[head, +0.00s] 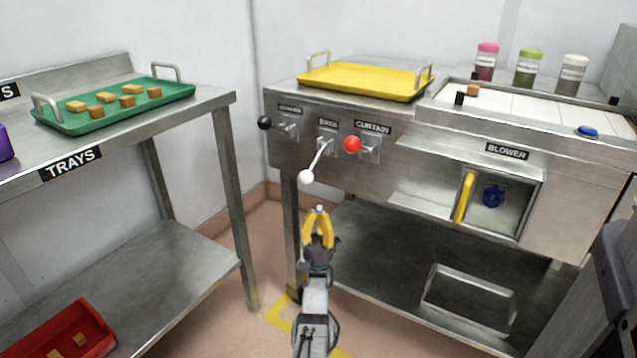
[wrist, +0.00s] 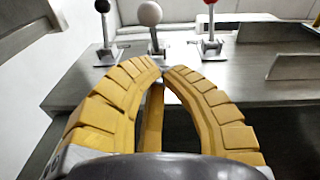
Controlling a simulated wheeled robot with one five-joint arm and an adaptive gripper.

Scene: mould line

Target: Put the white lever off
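The white lever (head: 307,175) is on the front panel of the steel machine, between the black lever (head: 265,123) and the red lever (head: 353,145). Its rod slants down and out from its plate to the white ball. My gripper (head: 318,210) is just below the white ball in the head view, apart from it, with its yellow fingertips close together and nothing seen between them. In the wrist view the white lever (wrist: 150,15) stands beyond the fingertips of my gripper (wrist: 163,69), which meet or nearly meet.
A yellow tray (head: 365,80) lies on the machine above the levers. A yellow-handled blower recess (head: 512,218) is to the right. The trays table (head: 200,115) with a green tray (head: 120,120) stands at the left. Floor shows between table and machine.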

